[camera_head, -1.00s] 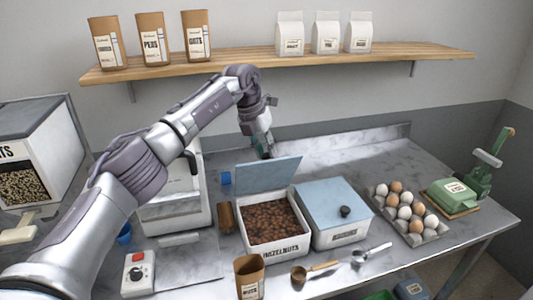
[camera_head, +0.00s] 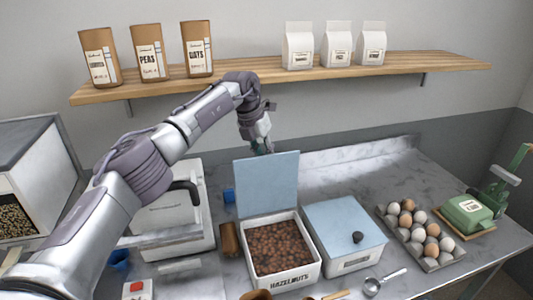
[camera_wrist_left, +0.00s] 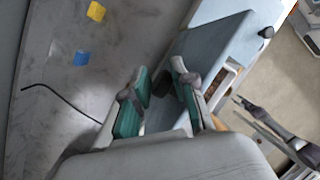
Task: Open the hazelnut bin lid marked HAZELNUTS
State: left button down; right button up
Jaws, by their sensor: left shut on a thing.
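The hazelnut bin (camera_head: 282,277) is white, marked HAZELNUTS, and full of brown nuts. Its pale blue lid (camera_head: 268,185) stands nearly upright at the bin's back edge, so the bin is open. My left gripper (camera_head: 262,148) is at the lid's top edge, partly hidden behind it. In the left wrist view, the green-padded fingers of my left gripper (camera_wrist_left: 161,97) are shut around the dark knob (camera_wrist_left: 162,83). A grey and dark arm part, seemingly my right arm (camera_wrist_left: 300,149), shows at the right of that view; its finger state is unclear.
A second bin with a closed blue lid (camera_head: 340,220) stands right beside it. An egg tray (camera_head: 425,262) and a green scale (camera_head: 467,212) are further right. A white machine (camera_head: 170,225) stands left. A shelf (camera_head: 300,75) with bags runs above.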

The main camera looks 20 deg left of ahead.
pick_arm(q)
jog(key=shift+s+a+f, duration=0.2)
jog(key=shift+a+f, duration=0.25)
jog(key=shift+f, duration=0.15)
jog(key=c, duration=1.2)
grip_release()
jog(key=o, duration=0.4)
jog(key=shift+a, duration=0.2)
jog(key=shift+c, duration=0.2)
jog(key=shift+d+r, duration=0.15)
jog(key=shift+r, duration=0.05)
jog(key=shift+w+r, duration=0.1)
jog(key=v, duration=0.5)
jog(key=s+a, duration=0.7)
jog(key=a, duration=0.2)
jog(key=shift+a, duration=0.35)
